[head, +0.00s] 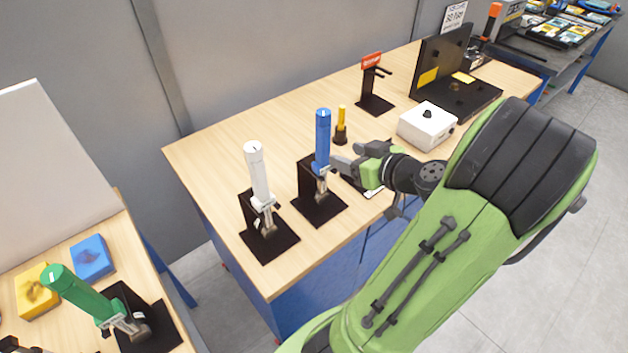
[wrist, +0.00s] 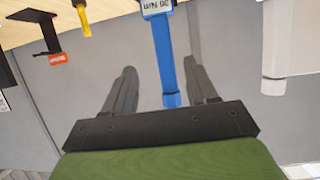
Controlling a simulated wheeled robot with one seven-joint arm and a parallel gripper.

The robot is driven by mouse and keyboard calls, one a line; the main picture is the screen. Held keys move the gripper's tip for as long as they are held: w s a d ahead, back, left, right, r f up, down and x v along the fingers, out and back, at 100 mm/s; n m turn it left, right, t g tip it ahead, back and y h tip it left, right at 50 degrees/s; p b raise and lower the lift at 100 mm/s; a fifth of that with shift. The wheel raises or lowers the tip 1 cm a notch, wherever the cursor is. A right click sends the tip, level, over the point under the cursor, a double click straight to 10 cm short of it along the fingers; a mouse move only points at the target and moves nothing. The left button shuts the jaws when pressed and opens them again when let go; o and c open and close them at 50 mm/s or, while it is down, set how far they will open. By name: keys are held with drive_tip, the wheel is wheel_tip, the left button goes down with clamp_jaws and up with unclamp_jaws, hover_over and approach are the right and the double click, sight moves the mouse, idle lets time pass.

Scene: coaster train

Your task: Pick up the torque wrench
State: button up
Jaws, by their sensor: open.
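A blue-handled torque wrench (head: 323,135) stands upright in a black stand (head: 312,206) on the wooden table. My gripper (head: 338,170) is at the lower part of this wrench, coming from the right. In the wrist view, which looks upside down, the blue handle (wrist: 166,60) shows between the two spread fingers. The gripper (wrist: 162,75) is open; I cannot tell whether a finger touches the wrench. A white-handled wrench (head: 257,172) stands in its own stand to the left, and it also shows in the wrist view (wrist: 277,45). A green-handled wrench (head: 80,293) leans on the nearer left table.
A small yellow-handled tool (head: 341,120) stands just behind the blue wrench. A white box (head: 428,126) and a black stand with a red label (head: 371,63) are farther back. Yellow (head: 37,288) and blue (head: 92,257) blocks lie on the left table.

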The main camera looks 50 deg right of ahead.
sight(318, 147)
drive_tip(key=x, duration=0.5)
drive_tip(key=shift+w+a+f, duration=0.1)
drive_tip(key=shift+w+a, duration=0.2)
drive_tip(key=shift+w, duration=0.15)
drive_tip(key=x, duration=0.5)
drive_tip(key=shift+w+d+f+p, duration=0.1)
drive_tip(key=shift+w+f+p, duration=0.1)
drive_tip(key=shift+w+p, duration=0.2)
drive_tip(key=shift+s, duration=0.2)
drive_tip(key=shift+c, duration=1)
clamp_jaws()
drive_tip(key=shift+r, duration=0.1)
